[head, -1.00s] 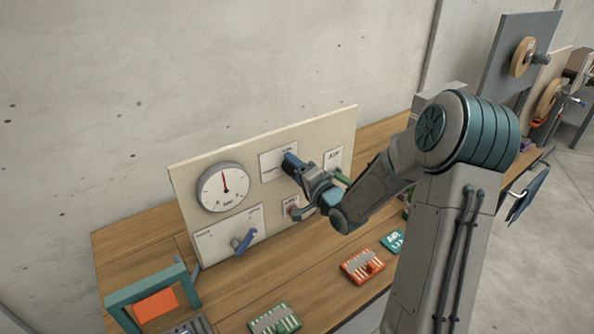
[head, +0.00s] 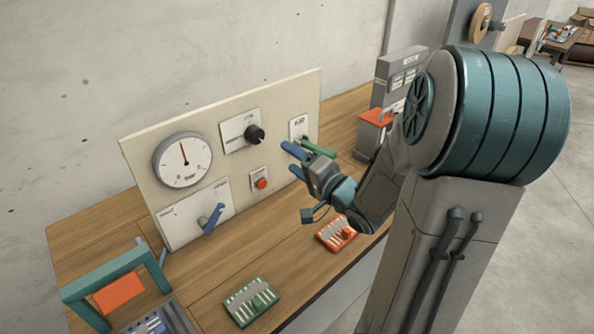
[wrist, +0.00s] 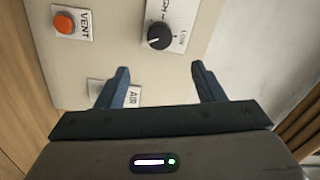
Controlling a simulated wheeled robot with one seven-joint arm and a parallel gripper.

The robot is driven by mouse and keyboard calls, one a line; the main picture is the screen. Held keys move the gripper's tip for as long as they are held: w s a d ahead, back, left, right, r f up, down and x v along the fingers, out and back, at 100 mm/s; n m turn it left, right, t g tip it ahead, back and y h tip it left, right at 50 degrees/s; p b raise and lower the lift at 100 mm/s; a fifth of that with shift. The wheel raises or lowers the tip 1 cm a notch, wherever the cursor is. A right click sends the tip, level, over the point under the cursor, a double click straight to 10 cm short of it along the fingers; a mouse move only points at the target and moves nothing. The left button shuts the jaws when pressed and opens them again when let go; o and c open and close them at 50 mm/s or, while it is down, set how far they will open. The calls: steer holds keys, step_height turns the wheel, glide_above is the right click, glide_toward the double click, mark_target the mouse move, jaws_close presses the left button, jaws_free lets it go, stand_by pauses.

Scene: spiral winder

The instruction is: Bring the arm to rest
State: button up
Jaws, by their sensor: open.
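My gripper (head: 293,160) is open and empty, in front of the right part of the cream control panel (head: 141,163). Its two blue fingers also show apart in the wrist view (wrist: 160,85), with nothing between them but the panel behind. A black knob (head: 254,135) on a white plate is left of the fingers in the head view; it also shows in the wrist view (wrist: 161,36), clear of them. A red VENT button (head: 261,183) sits below the knob. A green handle (head: 318,148) by the AIR label is just behind the gripper and partly covered by it.
A round gauge (head: 183,160) and a blue lever (head: 212,218) are on the panel's left. On the wooden bench (head: 215,266) lie a green card (head: 250,301) and an orange card (head: 336,234). A teal frame (head: 115,285) stands front left. A grey unit (head: 395,80) stands behind my arm.

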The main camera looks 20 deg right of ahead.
steer(key=shift+s, duration=0.25)
stand_by(0.5)
steer(key=s+a+f+n+g+h, duration=0.1)
steer(key=s+n+g, duration=0.4)
steer(key=s, duration=0.5)
steer(key=s+a+f+n+g+h, duration=0.1)
steer(key=s+a+n+g+h, duration=0.3)
steer(key=s+g, duration=0.4)
steer(key=s+n+h, duration=0.1)
steer(key=s, duration=0.1)
steer(key=shift+s+a+f+n+g+h, duration=0.15)
steer(key=shift+s+f+n+g+h, duration=0.15)
steer(key=shift+f+h, duration=0.1)
